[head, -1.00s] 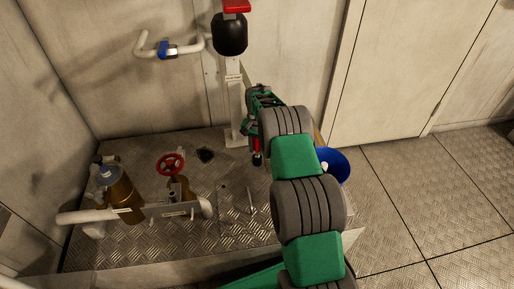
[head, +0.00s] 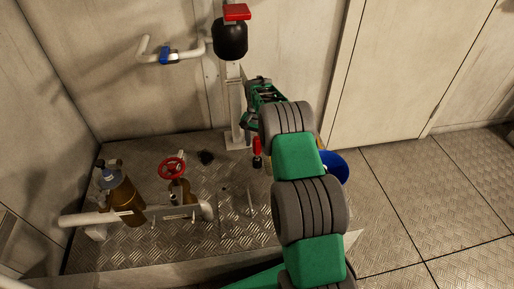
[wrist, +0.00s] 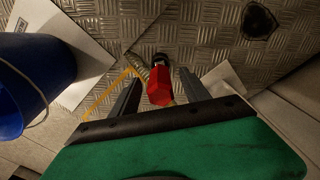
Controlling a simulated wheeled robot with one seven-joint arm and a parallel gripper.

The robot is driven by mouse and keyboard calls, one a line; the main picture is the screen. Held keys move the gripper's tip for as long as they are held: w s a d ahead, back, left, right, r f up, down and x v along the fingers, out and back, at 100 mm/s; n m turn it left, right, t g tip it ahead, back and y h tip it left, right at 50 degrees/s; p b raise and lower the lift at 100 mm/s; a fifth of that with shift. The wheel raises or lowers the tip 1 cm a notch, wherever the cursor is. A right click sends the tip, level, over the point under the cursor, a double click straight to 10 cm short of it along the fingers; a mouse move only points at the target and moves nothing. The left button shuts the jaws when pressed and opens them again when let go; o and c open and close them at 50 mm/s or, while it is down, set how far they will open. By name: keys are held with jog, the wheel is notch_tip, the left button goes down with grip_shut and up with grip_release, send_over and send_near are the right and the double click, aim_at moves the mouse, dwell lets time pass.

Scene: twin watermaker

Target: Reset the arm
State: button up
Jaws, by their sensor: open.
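My gripper (head: 249,122) is at the end of my green and grey arm, beside the white post. In the wrist view its two dark fingers (wrist: 158,76) are spread apart. A small red and black item (head: 257,148) stands on the metal platform just below my gripper. In the wrist view the red item (wrist: 159,86) shows between the fingers, with gaps on both sides. No finger is seen closed on it.
A blue bucket (head: 334,168) stands right of my arm. On the tread-plate platform (head: 120,252) are a brown cylinder (head: 123,199), a red handwheel (head: 171,167) and white piping (head: 88,219). The white post (head: 235,105) carries a black vessel (head: 230,39). The right floor is clear.

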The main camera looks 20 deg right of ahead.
notch_tip(320, 180, up, 3)
jog(key=shift+f, duration=0.1)
dwell(0.3)
